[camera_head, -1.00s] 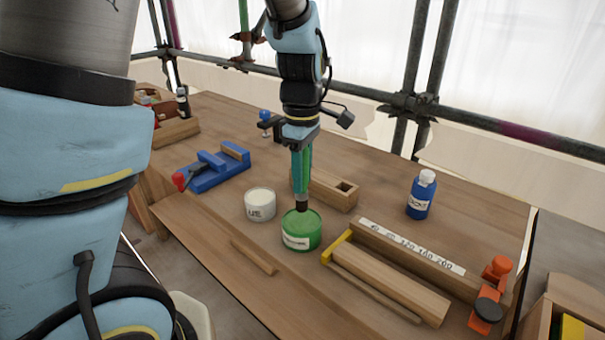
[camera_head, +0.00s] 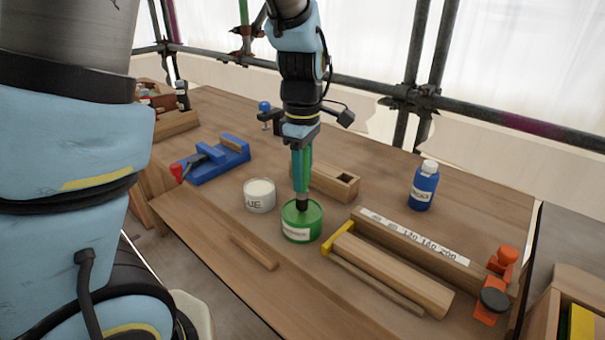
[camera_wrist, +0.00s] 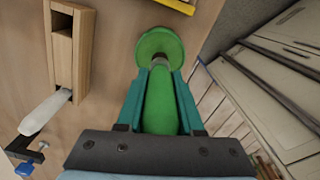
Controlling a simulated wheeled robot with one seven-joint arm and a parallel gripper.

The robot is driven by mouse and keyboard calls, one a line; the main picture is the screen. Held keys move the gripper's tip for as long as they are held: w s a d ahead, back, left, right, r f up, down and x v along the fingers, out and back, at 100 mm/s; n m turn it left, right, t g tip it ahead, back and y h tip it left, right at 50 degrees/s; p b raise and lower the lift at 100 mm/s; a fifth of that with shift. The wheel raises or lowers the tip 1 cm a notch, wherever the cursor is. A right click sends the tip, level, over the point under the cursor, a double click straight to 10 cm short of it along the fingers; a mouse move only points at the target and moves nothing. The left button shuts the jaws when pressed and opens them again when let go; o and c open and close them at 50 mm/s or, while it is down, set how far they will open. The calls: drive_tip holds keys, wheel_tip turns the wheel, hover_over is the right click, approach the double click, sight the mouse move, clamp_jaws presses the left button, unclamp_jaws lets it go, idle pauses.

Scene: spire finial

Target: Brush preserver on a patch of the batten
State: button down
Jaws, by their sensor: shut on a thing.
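My gripper (camera_head: 302,148) is shut on a green-handled brush (camera_head: 301,178), held upright with its dark lower end down. That end is at the open top of a green tin (camera_head: 302,226) with a white label; the bristles are hidden. In the wrist view the green handle (camera_wrist: 160,103) lies between my teal fingers, with the green tin (camera_wrist: 147,46) beyond it. A thick wooden bar (camera_head: 395,274) lies against a yellow stop, with a thin strip (camera_head: 375,284) along its front. A short thin stick (camera_head: 254,252) lies at the front left. I cannot tell which is the batten.
A white tin (camera_head: 259,200) stands left of the green tin, and a slotted wood block (camera_head: 333,183) behind it. A marked rail (camera_head: 413,240), orange clamp (camera_head: 490,302) and blue bottle (camera_head: 423,188) are to the right. A blue vise (camera_head: 219,164) is at left. Scaffold poles run behind the bench.

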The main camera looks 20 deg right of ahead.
drive_tip(key=shift+f, duration=0.6)
idle(2.0)
wheel_tip(320, 180, up, 7)
drive_tip(key=p, duration=0.7)
drive_tip(key=shift+r, duration=0.15)
idle(0.6)
